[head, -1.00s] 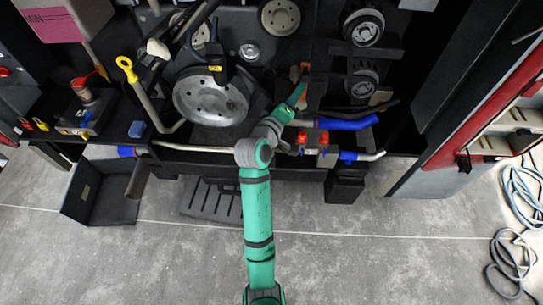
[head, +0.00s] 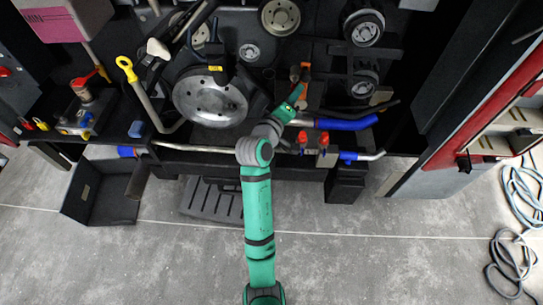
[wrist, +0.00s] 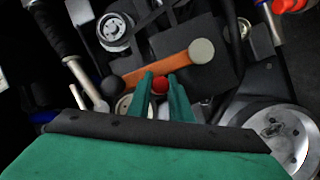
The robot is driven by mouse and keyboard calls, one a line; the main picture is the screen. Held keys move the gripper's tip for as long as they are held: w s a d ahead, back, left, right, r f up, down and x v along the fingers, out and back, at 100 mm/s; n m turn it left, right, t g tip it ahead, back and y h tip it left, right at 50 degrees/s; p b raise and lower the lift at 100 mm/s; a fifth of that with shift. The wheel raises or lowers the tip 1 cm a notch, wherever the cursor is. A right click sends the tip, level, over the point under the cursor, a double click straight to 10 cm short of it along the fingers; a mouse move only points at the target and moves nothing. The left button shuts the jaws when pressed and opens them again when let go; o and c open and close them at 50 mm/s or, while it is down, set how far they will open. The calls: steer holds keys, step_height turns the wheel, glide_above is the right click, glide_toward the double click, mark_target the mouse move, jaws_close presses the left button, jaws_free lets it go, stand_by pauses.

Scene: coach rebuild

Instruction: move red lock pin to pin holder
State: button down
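My gripper (head: 297,88) is low over the machinery, beside an orange bar (head: 305,74). In the wrist view, the two green fingers (wrist: 160,80) sit close together with a small round red head between them. I take this to be the red lock pin (wrist: 160,85). It fills the gap and appears touched on both sides; its shaft is hidden. Just beyond the fingertips lies the orange bar (wrist: 160,65), with a pale grey knob at one end and a black ball at the other. I cannot tell for certain which thing is the pin holder.
A large metal disc (head: 210,97) lies left of my gripper. Blue hoses (head: 346,122) and a fitting with red caps (head: 303,138) lie to the right and in front. Pulleys (head: 363,27) stand behind. A dark open bin (head: 100,195) is on the floor at left.

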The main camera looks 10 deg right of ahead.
steer(key=shift+s, duration=0.15)
steer(key=s+a, duration=0.2)
steer(key=s, duration=0.6)
steer(key=shift+a, duration=0.25)
stand_by(0.6)
